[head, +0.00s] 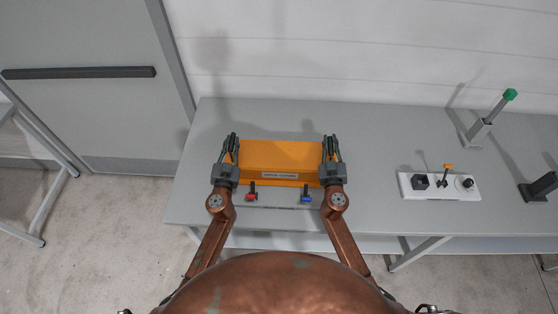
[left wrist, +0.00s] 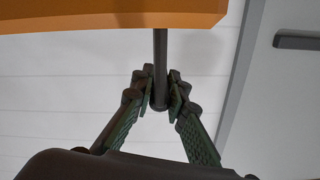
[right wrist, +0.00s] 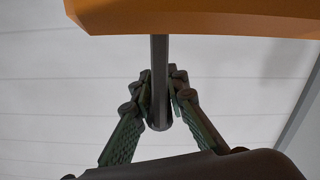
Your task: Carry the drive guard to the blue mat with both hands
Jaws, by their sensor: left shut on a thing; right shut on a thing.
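The orange drive guard (head: 281,154), a wide box with a label on its front, is between my two grippers over the grey table. My left gripper (head: 232,147) is shut on a dark bar at the guard's left end; this bar (left wrist: 160,50) shows between the fingers in the left wrist view. My right gripper (head: 330,148) is shut on a matching bar (right wrist: 159,60) at the right end. The guard looks roughly level. I cannot tell how far it is above the table. No blue mat is visible in any view.
A red switch (head: 251,196) and a blue switch (head: 306,197) are just in front of the guard. A white panel (head: 454,193) with controls, a green-tipped lever (head: 490,119) and a dark bracket (head: 538,189) stand to the right. Table between guard and panel is clear.

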